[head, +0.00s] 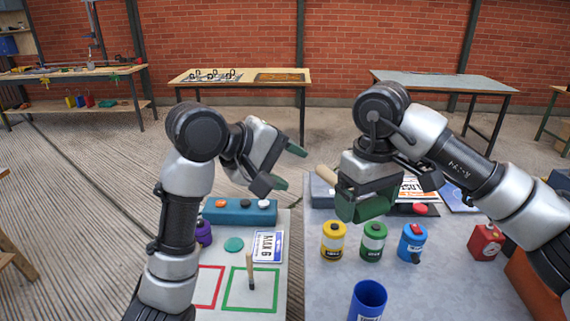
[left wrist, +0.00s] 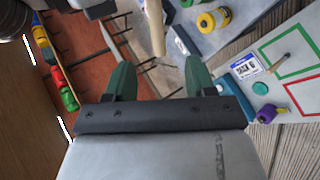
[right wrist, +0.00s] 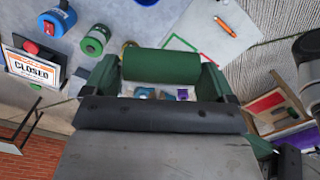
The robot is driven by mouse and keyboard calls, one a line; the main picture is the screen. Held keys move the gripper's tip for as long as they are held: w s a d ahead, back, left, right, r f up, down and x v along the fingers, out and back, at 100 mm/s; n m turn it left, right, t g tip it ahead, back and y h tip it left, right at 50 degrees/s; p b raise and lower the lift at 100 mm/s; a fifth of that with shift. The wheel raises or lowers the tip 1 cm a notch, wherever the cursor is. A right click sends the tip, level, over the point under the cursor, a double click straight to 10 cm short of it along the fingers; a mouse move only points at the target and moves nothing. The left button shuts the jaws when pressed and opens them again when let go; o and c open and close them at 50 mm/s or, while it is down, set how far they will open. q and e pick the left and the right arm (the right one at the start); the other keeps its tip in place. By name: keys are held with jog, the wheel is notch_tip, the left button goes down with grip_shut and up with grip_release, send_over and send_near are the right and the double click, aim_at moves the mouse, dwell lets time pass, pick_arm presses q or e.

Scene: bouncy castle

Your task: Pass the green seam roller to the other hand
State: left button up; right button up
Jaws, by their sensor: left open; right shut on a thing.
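The green seam roller shows in the right wrist view as a dark green cylinder (right wrist: 160,66) lying across between the fingers of my right gripper (right wrist: 159,72). In the head view my right gripper (head: 365,203) is shut on it above the right table, and its pale wooden handle (head: 326,178) sticks out up and to the left. My left gripper (head: 291,167) is open and empty, to the left of the handle and apart from it. In the left wrist view the handle (left wrist: 155,28) points toward the gap between the open fingers (left wrist: 157,63).
Below stand a yellow can (head: 333,240), a green can (head: 373,241), a blue can (head: 412,242) and a blue cup (head: 368,300). A wooden-handled tool (head: 250,270) lies in a green outline (head: 232,305) on the left table. A gap separates the two tables.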

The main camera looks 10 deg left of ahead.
aim_at(331, 183)
pick_arm(q)
jog(key=x, duration=1.2)
jog(key=c, duration=1)
grip_shut()
pick_arm(e)
jog(key=o, duration=0.8)
jog(key=shift+r, duration=0.1)
